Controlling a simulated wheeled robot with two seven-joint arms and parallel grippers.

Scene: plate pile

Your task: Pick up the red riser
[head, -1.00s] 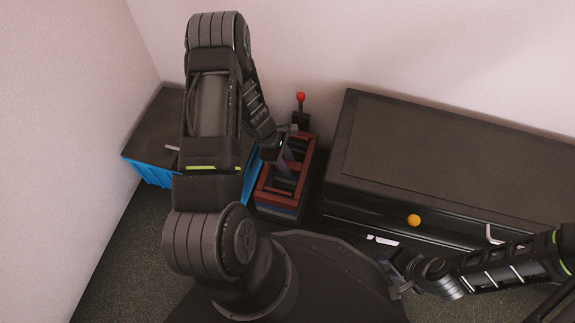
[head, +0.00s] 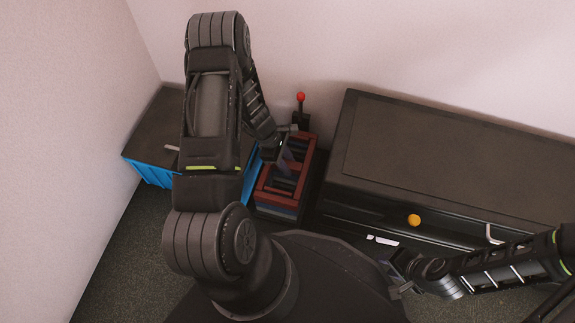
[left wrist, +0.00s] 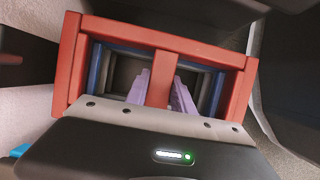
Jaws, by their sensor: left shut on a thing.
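The red riser (head: 309,163) is an open rectangular frame with a middle bar, on top of a stack between the blue bin and the dark cabinet. In the left wrist view the red riser (left wrist: 245,85) fills the middle. My left gripper (head: 284,162) reaches down into it from above. In the left wrist view its two pale purple fingers (left wrist: 162,90) stand on either side of the middle bar, shut on it. Whether the riser is clear of the stack, I cannot tell. My right gripper (head: 397,274) is low at the right, away from the riser; its jaw state is unclear.
Blue and dark frames (head: 277,210) lie under the riser. A blue bin (head: 150,171) stands left, partly hidden by my arm. A red-knobbed lever (head: 300,98) rises behind. The dark cabinet (head: 450,150) fills the right, with an orange ball (head: 414,220) at its front.

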